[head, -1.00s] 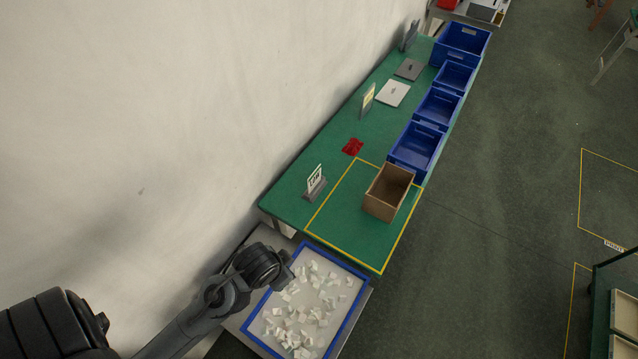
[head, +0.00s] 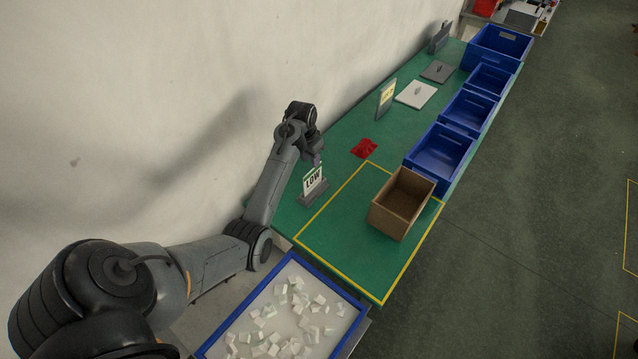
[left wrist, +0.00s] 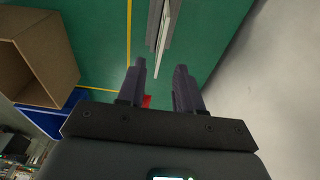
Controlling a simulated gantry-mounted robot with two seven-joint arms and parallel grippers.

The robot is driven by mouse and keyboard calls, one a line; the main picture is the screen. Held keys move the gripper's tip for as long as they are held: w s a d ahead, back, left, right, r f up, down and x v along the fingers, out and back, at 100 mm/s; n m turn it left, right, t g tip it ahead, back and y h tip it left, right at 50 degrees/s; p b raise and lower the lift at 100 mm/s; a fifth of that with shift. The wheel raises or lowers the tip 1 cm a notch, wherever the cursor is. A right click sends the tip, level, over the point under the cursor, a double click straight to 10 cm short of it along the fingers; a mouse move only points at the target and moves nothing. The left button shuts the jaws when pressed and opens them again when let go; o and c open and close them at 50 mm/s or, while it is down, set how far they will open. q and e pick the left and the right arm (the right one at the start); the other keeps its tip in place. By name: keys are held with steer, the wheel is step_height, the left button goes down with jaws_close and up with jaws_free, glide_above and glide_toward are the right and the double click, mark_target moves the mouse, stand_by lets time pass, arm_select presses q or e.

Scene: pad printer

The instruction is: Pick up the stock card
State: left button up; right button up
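The stock card (head: 313,181), white and green with "LOW" on it, stands upright in a grey holder (head: 313,196) near the left edge of the green table. In the left wrist view the card (left wrist: 163,42) shows nearly edge-on, as a thin pale strip in front of the fingers. My left gripper (head: 317,160) is just above the card's top edge in the head view. In the left wrist view its two fingers (left wrist: 160,82) are apart with nothing between them, and the card lies beyond their tips. My right gripper is in neither view.
A cardboard box (head: 402,204) stands in the yellow-outlined area. A red item (head: 364,148) lies behind the card. Several blue bins (head: 440,155) line the right edge. A blue-rimmed tray (head: 337,277) of white pieces is at the near end.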

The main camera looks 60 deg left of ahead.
mark_target(312, 170)
arm_select(q)
step_height(312, 170, down, 4)
steer(key=shift+r, duration=0.25)
steer(key=shift+w+a+f+b, duration=0.1)
steer(key=shift+w+f+b, duration=0.1)
steer(key=shift+f, duration=0.75)
steer(key=shift+w+a+f+b, duration=0.1)
steer(key=shift+w+f, duration=0.05)
steer(key=shift+f, duration=0.8)
steer(key=shift+w+a+f+b, duration=0.1)
steer(key=shift+w+f+b, duration=0.1)
steer(key=shift+f, duration=0.75)
steer(key=shift+f, duration=0.25)
jaws_close()
